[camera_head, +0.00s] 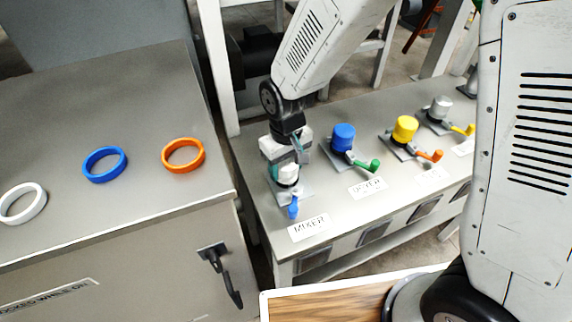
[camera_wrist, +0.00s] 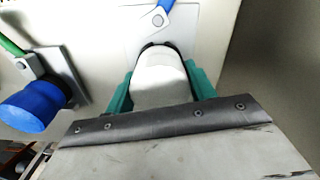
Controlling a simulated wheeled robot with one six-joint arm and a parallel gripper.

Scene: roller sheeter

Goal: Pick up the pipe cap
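The white pipe cap (camera_head: 288,173) sits upright on the nearest valve stand, above a blue lever handle (camera_head: 293,208), beside the "MIXER" label. My gripper (camera_head: 287,165) is down at this cap. In the wrist view the white cap (camera_wrist: 160,82) lies between the two teal fingers (camera_wrist: 160,90), with a dark ring around its far edge. The fingers lie close along both sides of the cap, but I cannot tell whether they press on it. The gripper body hides part of the cap.
To the right stand a blue cap (camera_head: 343,137), a yellow cap (camera_head: 405,128) and a grey cap (camera_head: 441,107), with levers. The blue cap also shows in the wrist view (camera_wrist: 32,106). White, blue and orange rings (camera_head: 183,156) lie on the left cabinet.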

